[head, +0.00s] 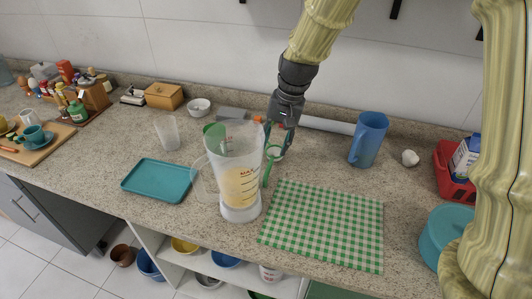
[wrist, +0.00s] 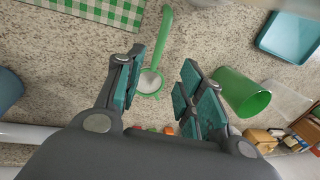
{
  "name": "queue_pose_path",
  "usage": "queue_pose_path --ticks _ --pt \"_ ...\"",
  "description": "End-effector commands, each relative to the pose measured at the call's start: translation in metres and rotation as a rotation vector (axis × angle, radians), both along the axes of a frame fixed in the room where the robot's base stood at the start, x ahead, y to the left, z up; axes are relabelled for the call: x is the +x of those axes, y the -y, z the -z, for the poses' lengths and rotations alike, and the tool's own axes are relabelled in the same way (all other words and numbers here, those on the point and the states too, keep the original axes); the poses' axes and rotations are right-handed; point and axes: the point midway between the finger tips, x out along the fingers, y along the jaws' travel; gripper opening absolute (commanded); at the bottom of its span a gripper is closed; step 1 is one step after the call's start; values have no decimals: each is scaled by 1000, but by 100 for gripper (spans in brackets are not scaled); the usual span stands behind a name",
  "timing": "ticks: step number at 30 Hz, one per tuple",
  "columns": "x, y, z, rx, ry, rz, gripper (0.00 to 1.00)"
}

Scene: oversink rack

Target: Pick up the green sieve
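The green sieve (wrist: 162,42) lies on the counter, with its round mesh end between my finger pads in the wrist view and its handle reaching toward the checkered cloth. In the head view its green handle (head: 267,168) shows just right of the clear jug (head: 234,160), which stands in front and hides part of the area. My gripper (wrist: 162,75) is open, its two fingers apart on either side of the sieve's round end. In the head view my gripper (head: 281,138) points down behind the jug. I cannot tell whether a finger touches the sieve.
A green cup (wrist: 242,92) is close to my right finger in the wrist view. The green checkered cloth (head: 325,225) lies at the front right. A blue pitcher (head: 368,140) stands to the right, and a teal tray (head: 158,180) lies to the left. Small orange-red items (wrist: 167,131) are near the fingers.

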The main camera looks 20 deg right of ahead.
Motion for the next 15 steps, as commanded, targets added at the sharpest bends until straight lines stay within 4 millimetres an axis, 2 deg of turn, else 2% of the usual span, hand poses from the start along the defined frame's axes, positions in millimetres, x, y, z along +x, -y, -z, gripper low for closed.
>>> queue_pose_path --ticks 6,15 --pt "-7 -1 19 1 3 5 38" --pt "16 -8 57 1 -14 2 38"
